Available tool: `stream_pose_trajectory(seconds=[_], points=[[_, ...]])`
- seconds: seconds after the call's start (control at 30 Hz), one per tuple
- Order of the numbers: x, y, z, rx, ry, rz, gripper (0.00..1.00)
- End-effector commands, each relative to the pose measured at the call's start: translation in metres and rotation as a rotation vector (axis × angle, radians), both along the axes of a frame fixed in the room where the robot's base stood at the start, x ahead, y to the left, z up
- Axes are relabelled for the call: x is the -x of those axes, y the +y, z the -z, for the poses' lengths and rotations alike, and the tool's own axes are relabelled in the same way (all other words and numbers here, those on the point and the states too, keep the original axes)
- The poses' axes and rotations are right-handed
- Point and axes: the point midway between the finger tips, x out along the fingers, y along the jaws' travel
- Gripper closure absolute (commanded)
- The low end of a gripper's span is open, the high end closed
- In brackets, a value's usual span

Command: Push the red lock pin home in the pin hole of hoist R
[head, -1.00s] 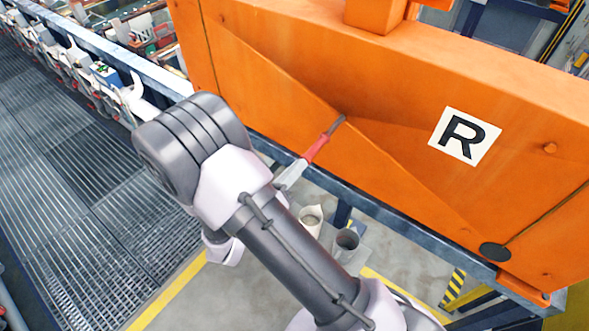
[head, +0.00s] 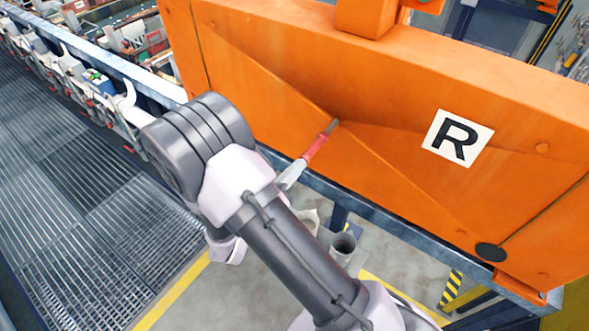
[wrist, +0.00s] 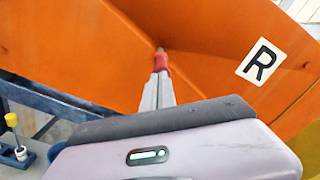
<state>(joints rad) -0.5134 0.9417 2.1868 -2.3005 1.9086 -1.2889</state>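Hoist R is the large orange body (head: 390,165) with a white R plate (head: 458,137); it fills the upper part of the wrist view (wrist: 90,50). The red lock pin (head: 315,150) has a red grip and a short grey shaft pointing at the hoist's face, below and left of the plate. My gripper (head: 303,164) is shut on the red grip's near end; its pale fingers also show in the wrist view (wrist: 161,80). The shaft's tip meets the face at a dark spot. The pin hole is hidden behind the tip, so depth is unclear.
A blue rail (head: 370,207) runs below the hoist. Grey cups (head: 343,246) stand below the rail. A rack line with a blue beam (head: 110,65) lies at the left above grated flooring (head: 60,200). A dark round spot (head: 490,252) marks the hoist's lower right.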

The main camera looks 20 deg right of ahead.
Motion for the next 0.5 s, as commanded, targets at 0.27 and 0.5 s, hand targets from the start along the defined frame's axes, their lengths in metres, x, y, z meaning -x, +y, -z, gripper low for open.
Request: stream_pose_trajectory(seconds=[0.27, 0.5], points=[[-0.0033, -0.0051, 0.0001, 0.000, 0.000, 0.001, 1.00], [-0.0061, -0.0085, 0.0001, 0.000, 0.000, 0.000, 1.00]])
